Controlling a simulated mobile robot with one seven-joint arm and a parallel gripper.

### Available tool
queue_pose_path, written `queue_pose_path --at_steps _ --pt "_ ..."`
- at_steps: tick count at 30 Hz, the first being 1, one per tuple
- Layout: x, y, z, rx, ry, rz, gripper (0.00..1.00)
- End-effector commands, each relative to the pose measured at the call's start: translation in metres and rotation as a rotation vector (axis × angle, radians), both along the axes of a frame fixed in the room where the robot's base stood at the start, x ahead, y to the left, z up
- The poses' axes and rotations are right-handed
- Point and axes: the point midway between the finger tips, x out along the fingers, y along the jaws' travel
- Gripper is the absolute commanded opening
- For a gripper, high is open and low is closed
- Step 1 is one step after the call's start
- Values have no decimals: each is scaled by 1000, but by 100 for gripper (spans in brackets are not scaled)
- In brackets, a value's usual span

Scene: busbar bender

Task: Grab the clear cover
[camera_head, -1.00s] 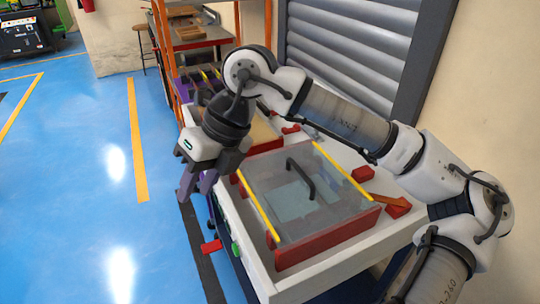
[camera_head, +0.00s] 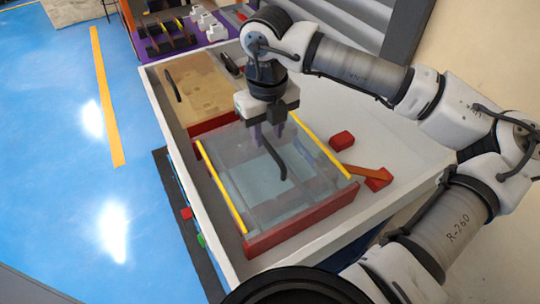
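The clear cover (camera_head: 245,185) is a transparent panel with a dark curved handle (camera_head: 274,160). It lies over a red-framed bay on the white workbench, with yellow bars along its left and right sides. My gripper (camera_head: 268,138) points down over the far part of the cover, by the handle's far end. Its purple fingers show apart, with a gap between them. I cannot tell whether they touch the handle, and the fingertips are partly hard to make out against the cover.
A tan panel with its own dark handle (camera_head: 172,86) lies behind the cover at the far left. A red block (camera_head: 342,140) and an orange-red lever (camera_head: 366,173) sit to the right. A purple rack (camera_head: 180,38) stands at the back. Blue floor is open at left.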

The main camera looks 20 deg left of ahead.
Motion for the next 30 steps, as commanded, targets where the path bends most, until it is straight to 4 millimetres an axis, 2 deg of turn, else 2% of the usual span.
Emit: queue_pose_path --at_steps 8,16,24,25,30 --pt "2 -1 -20 1 4 0 34" --pt "6 -2 -57 1 3 0 34" --pt "7 -2 -62 1 -1 0 34" --pt "7 -2 -62 1 -1 0 32" --pt "7 -2 -62 1 0 0 10"
